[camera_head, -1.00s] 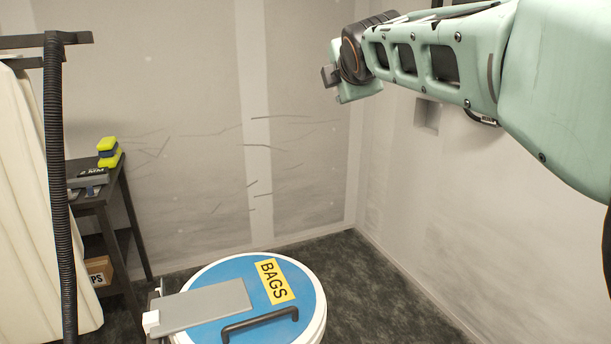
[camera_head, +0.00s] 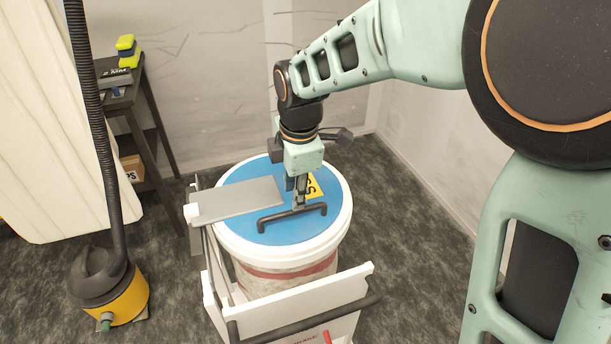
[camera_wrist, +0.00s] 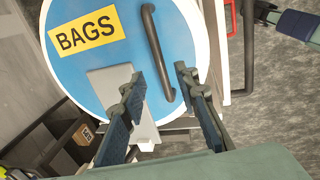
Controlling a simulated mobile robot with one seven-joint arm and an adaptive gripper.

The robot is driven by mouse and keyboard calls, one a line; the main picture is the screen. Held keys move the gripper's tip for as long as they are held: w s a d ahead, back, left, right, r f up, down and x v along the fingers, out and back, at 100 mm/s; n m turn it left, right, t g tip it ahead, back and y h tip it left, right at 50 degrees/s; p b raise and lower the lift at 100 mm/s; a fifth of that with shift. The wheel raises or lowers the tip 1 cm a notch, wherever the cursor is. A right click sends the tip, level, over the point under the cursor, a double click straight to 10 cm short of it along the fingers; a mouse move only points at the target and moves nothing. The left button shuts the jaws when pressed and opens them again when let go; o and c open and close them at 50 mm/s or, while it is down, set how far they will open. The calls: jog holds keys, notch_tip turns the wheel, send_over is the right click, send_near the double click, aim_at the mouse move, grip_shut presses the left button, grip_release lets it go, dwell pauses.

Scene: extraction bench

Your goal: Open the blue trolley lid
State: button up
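The round blue lid (camera_head: 250,228) lies flat on a white-rimmed bin (camera_head: 340,228) held in a trolley. It bears a dark bar handle (camera_head: 268,224), a yellow label and a grey plate (camera_head: 232,200). My gripper (camera_head: 293,190) points down over the lid, just behind the handle in the head view. In the wrist view my gripper (camera_wrist: 158,74) is open, and the lower part of the handle (camera_wrist: 156,48) appears between its fingertips. I cannot tell whether the fingers touch it. The yellow label (camera_wrist: 86,36) reads BAGS there; in the head view my gripper partly hides it.
The white trolley frame (camera_head: 290,304) has a dark push bar (camera_head: 300,320) at its near side. A yellow and black vacuum (camera_head: 115,285) with a hose stands at left. A dark shelf (camera_head: 150,110) and a pale curtain (camera_head: 40,130) are behind it. Carpet is open at right.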

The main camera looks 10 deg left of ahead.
aim_at(294, 212)
jog(key=f, duration=0.4)
jog(key=w+f, duration=0.1)
jog(key=f, duration=0.1)
jog(key=shift+a+f, duration=0.1)
jog(key=shift+a, duration=0.25)
grip_shut()
jog(key=shift+w, duration=0.1)
